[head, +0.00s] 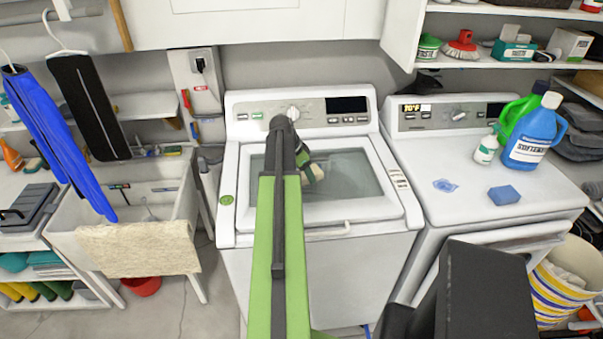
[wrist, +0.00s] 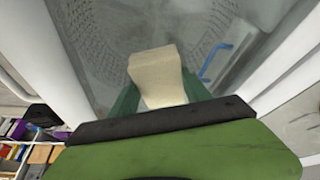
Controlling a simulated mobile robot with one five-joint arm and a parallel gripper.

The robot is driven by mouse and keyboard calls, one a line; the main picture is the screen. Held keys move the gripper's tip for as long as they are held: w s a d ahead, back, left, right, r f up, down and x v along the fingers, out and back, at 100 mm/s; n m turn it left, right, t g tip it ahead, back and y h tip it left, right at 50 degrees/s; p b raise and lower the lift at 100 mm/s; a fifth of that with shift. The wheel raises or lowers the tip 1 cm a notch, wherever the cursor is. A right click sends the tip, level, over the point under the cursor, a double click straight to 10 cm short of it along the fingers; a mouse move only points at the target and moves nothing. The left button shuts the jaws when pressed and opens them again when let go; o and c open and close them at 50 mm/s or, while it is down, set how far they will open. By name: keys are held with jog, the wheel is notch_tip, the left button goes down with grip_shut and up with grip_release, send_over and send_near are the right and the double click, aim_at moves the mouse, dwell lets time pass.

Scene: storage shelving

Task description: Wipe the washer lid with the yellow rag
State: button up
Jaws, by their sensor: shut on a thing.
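The washer (head: 318,262) stands in the middle with its white-framed glass lid (head: 360,187) closed. The glass lid (wrist: 95,35) also fills much of the wrist view, with the perforated drum showing through it. My gripper (head: 312,172) is over the left-middle part of the lid, partly hidden by my green arm. It is shut on a pale cream-yellow rag (wrist: 157,75), which is pinched between the dark green fingers. In the head view only a small pale bit of the rag shows. I cannot tell whether the rag touches the glass.
A dryer (head: 440,205) on the right carries a blue softener bottle (head: 533,133), a small white bottle (head: 486,150), a blue sponge (head: 503,195) and a blue spill (head: 445,185). A sink (head: 165,210) with a beige towel (head: 140,249) stands left. The washer's control panel (head: 300,112) rises behind the lid.

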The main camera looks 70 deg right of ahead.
jog(key=shift+s+d, duration=0.3)
jog(key=shift+s, duration=0.25)
jog(key=shift+s+d, duration=0.25)
jog(key=shift+s, duration=0.25)
jog(key=shift+f, duration=0.15)
jog(key=shift+a, duration=0.1)
jog(key=shift+w+a+r, duration=0.1)
jog(key=shift+w+a, duration=0.4)
jog(key=shift+w, duration=0.6)
jog(key=shift+w+a+r, duration=0.1)
jog(key=shift+w+a, duration=0.45)
jog(key=shift+w, duration=0.55)
jog(key=shift+w+a+r, duration=0.1)
jog(key=shift+w+a, duration=0.4)
jog(key=shift+w, duration=0.6)
jog(key=shift+w+a+f, duration=0.1)
jog(key=shift+w+a, duration=0.35)
jog(key=shift+w, duration=0.4)
jog(key=shift+w+a+f, duration=0.1)
jog(key=shift+w+a, duration=0.35)
jog(key=shift+w, duration=0.35)
jog(key=shift+r, duration=0.1)
notch_tip(320, 180, up, 6)
jog(key=p, duration=0.6)
